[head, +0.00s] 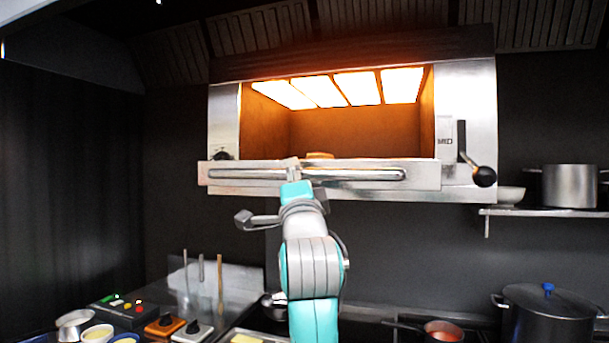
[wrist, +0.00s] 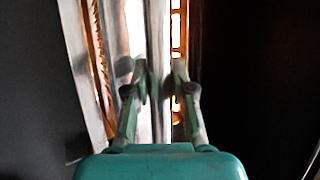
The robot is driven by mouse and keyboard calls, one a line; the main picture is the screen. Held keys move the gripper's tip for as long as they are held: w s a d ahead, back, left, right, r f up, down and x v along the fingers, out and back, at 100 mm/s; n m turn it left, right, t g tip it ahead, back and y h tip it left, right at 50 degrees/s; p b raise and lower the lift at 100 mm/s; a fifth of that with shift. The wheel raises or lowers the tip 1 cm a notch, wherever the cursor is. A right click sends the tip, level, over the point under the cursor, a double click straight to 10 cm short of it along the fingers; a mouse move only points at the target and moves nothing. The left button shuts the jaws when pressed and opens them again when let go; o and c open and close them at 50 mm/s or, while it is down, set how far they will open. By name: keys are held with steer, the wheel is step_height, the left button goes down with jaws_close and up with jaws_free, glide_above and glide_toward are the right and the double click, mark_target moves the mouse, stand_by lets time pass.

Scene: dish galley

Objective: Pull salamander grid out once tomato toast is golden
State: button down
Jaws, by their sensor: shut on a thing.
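The salamander (head: 467,90) hangs on the dark wall, its heating panels (head: 358,88) glowing orange-white. The front of its grid (head: 425,178) runs across the bottom of the opening, with a long horizontal handle bar (head: 370,174). The toast (head: 320,155) shows only as a small tan edge above the grid front; its top and browning cannot be judged. My gripper (head: 291,167) is at the handle bar, left of its middle. In the wrist view my gripper (wrist: 160,80) has its fingers shut on the bright metal bar (wrist: 159,30).
A black-knobbed lever (head: 484,176) sticks out at the salamander's right. A shelf (head: 545,212) with a steel pot (head: 570,186) is further right. Below are a large lidded pot (head: 548,312), a red-filled pan (head: 442,332) and a counter with bowls and controls at left.

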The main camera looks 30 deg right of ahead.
steer(key=shift+s+a, duration=0.65)
steer(key=shift+a, duration=0.15)
steer(key=shift+s+a, duration=0.6)
steer(key=shift+a, duration=0.2)
steer(key=c, duration=1)
jaws_free()
steer(key=v, duration=1.2)
